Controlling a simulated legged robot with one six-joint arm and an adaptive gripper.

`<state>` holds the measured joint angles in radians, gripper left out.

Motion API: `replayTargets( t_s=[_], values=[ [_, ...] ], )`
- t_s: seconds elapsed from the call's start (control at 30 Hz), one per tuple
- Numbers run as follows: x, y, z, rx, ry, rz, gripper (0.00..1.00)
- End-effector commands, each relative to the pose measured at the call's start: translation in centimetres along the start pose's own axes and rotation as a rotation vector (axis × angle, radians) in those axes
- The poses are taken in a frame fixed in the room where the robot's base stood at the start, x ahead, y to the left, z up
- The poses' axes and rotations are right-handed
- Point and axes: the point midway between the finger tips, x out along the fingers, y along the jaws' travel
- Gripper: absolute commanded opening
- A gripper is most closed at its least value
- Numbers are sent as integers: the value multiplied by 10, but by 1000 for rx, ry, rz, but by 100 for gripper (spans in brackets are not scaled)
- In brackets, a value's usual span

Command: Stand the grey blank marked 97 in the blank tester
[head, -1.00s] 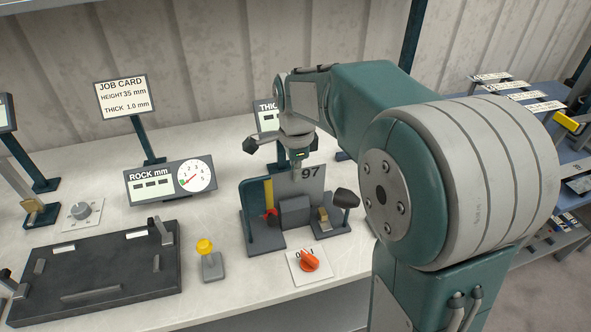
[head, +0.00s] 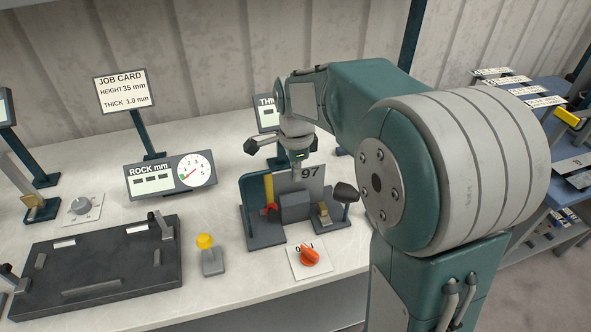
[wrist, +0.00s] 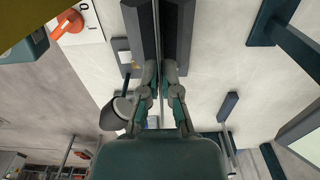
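The grey blank marked 97 (head: 314,183) stands upright in the blank tester (head: 266,238), behind its grey block (head: 295,206). Its lower edge is hidden. In the wrist view the blank (wrist: 160,40) shows edge-on as a thin strip between two dark blocks of the tester (wrist: 181,30). My gripper (head: 299,168) points down at the blank's top edge. In the wrist view its fingers (wrist: 160,72) are close together, one on each side of the blank, and look shut on it.
An orange knob (head: 311,256) sits in front of the tester, and a yellow button (head: 206,242) to its left. A dark fixture plate (head: 100,268) and a ROCK mm gauge (head: 171,177) stand further left. A job card (head: 123,91) reads height 35 mm, thick 1.0 mm. Shelves are at right.

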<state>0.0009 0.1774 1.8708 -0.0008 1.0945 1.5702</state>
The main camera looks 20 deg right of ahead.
Motion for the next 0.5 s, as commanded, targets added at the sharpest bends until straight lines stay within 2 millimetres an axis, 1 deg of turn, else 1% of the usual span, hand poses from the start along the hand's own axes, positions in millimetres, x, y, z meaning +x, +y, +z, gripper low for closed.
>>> replayTargets(
  t_s=[0.07,0.1,0.2,0.5],
  values=[
    [2,0,0,0,0,0,0],
    [2,0,0,0,0,0,8],
    [2,0,0,0,0,0,49],
    [2,0,0,0,0,0,49]
  ],
)
